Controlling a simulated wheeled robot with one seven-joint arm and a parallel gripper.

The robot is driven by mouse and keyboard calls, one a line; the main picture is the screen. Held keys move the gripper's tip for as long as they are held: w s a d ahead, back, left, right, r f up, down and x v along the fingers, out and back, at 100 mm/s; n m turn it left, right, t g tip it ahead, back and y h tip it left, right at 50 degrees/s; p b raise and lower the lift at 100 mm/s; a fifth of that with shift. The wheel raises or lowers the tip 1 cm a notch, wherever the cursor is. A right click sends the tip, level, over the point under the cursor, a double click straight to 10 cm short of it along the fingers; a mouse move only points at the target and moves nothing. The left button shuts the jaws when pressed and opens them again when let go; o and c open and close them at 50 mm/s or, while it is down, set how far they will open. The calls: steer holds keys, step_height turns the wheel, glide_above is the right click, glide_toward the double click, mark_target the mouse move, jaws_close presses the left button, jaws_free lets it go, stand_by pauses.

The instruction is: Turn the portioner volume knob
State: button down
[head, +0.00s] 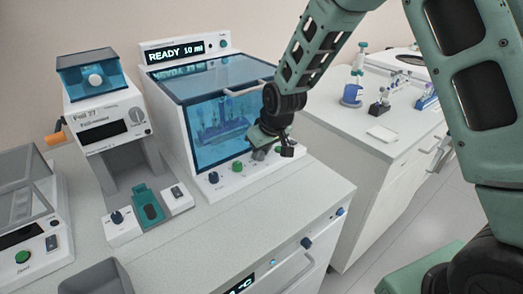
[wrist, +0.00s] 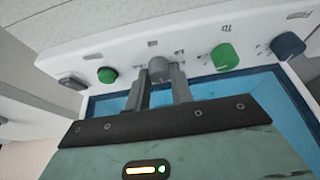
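The portioner is the white machine with a blue window (head: 222,125) and a display reading "READY 10 ml" (head: 175,50). Its front strip carries a row of knobs. The grey knob (wrist: 159,68) sits in the middle of the row in the wrist view, and I take it as the volume knob; its label is not readable. My gripper (wrist: 160,80) has its fingers apart, one on each side of this knob, with little or no gap. I cannot tell whether they press on it. In the head view my gripper (head: 268,148) is at the strip and partly covers the knobs.
A green knob (wrist: 224,57) and a blue knob (wrist: 288,45) lie right of the grey one in the wrist view, another green knob (wrist: 107,75) left. A tube-handling device (head: 105,125) stands beside the portioner. The bench front (head: 290,200) is clear.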

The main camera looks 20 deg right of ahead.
steer(key=shift+a+m, duration=0.1)
steer(key=shift+m, duration=0.2)
steer(key=shift+a+r+m+h+p, duration=0.15)
steer(key=shift+m+h+p, duration=0.35)
steer(key=shift+m, duration=0.5)
steer(key=m+h+p, duration=0.1)
steer(key=m+p, duration=0.1)
steer(key=shift+r+m, duration=0.15)
steer(key=shift+m, duration=0.15)
steer(key=m+h+p, duration=0.1)
steer(key=m+p, duration=0.2)
steer(key=shift+p, duration=0.3)
steer(key=shift+w+f+m+h+p, duration=0.15)
steer(key=shift+m+h+p, duration=0.35)
steer(key=shift+m+p, duration=0.65)
steer(key=shift+f+m+g, duration=0.1)
steer(key=shift+m+g, duration=0.2)
steer(key=shift+m, duration=0.05)
steer(key=c, duration=1.2)
jaws_free()
